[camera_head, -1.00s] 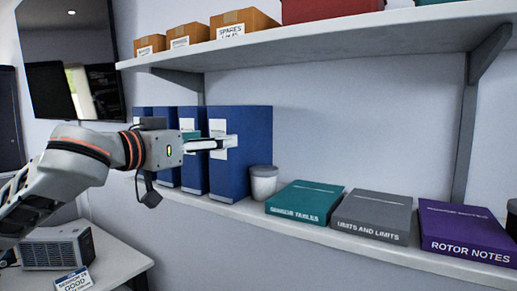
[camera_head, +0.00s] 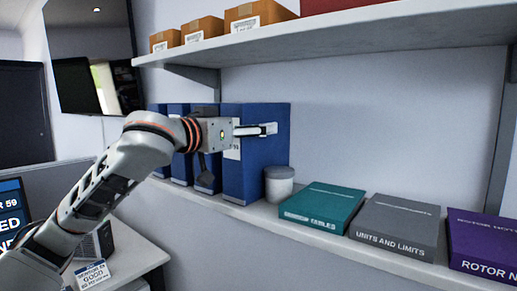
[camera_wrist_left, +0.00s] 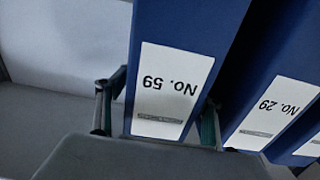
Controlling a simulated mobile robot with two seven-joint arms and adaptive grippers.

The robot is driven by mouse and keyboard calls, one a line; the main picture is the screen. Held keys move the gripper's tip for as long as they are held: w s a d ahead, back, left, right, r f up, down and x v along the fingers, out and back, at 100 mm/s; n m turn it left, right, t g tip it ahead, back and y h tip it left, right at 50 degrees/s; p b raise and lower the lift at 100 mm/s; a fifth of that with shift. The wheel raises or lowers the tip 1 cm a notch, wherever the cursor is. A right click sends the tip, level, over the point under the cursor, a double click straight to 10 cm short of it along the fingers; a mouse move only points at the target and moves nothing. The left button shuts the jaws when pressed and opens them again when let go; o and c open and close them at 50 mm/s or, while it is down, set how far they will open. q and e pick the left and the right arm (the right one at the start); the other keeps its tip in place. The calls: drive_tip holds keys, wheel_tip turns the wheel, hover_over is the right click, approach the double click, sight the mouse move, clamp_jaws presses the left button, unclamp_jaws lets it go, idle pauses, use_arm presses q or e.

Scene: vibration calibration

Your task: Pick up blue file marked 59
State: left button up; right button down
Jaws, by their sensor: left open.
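The blue file marked 59 (camera_head: 262,165) stands upright at the right end of a row of blue files on the lower shelf. In the left wrist view, its white label reads "No. 59" upside down, and the file (camera_wrist_left: 187,25) fills the space between my fingers. My left gripper (camera_head: 257,130) is open at the upper part of the file. In the left wrist view, one finger of the gripper (camera_wrist_left: 157,113) is on each side of the spine. I cannot tell whether the fingers touch it. A blue file marked 29 (camera_wrist_left: 275,65) stands close beside the right finger.
A grey-white cup (camera_head: 279,185) stands just right of file 59. Teal (camera_head: 322,204), grey (camera_head: 395,225) and purple (camera_head: 482,240) binders lie flat along the shelf. An upper shelf (camera_head: 380,40) with orange boxes hangs above. A desk (camera_head: 135,250) is at lower left.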

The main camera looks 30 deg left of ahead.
use_arm(q)
drive_tip(key=shift+w+d, duration=0.1)
drive_tip(key=shift+w, duration=0.65)
clamp_jaws()
drive_tip(key=shift+r, duration=0.2)
